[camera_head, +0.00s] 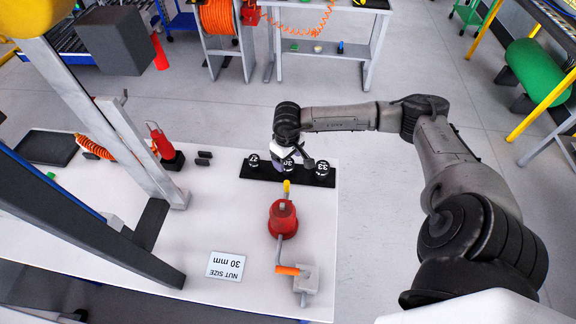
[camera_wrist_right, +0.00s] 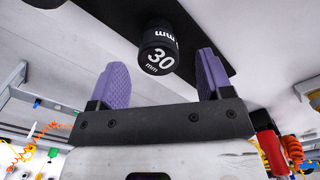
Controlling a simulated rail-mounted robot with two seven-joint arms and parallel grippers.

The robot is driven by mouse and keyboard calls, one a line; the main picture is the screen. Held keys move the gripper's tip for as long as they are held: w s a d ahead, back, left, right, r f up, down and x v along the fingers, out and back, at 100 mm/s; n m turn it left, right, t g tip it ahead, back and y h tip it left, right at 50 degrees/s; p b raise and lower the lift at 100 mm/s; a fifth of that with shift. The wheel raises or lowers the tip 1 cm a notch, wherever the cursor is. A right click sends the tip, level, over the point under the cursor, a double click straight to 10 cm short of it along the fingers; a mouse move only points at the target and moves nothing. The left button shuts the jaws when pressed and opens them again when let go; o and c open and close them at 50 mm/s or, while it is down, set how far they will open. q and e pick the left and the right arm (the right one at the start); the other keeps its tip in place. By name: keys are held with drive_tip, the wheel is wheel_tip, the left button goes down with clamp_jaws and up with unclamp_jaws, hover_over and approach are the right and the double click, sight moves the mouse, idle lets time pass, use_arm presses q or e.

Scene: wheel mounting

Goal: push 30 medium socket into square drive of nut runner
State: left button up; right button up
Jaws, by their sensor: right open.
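The 30 medium socket (camera_head: 288,167) is black with a white "30" label and stands in the middle of the black socket tray (camera_head: 262,177). My right gripper (camera_head: 284,158) is over it and partly hides it. In the right wrist view, the purple fingers of the open gripper (camera_wrist_right: 160,66) are spread on either side of the socket (camera_wrist_right: 158,48), with gaps at both sides; no grip shows. A red tool on a black base (camera_head: 162,142) and a red tool with a yellow tip (camera_head: 283,218) are on the table; I cannot tell which is the nut runner. My left gripper is out of view.
The 27 socket (camera_head: 253,161) and 33 socket (camera_head: 322,169) stand on either side of the 30. A "NUT SIZE 30 mm" card (camera_head: 225,266) lies on the white table (camera_head: 190,235). A grey metal post (camera_head: 140,150) rises at left.

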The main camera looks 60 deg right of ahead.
sight(287, 165)
drive_tip(key=shift+d+f, duration=0.1)
drive_tip(key=shift+f, duration=2.2)
drive_tip(key=c, duration=1.2)
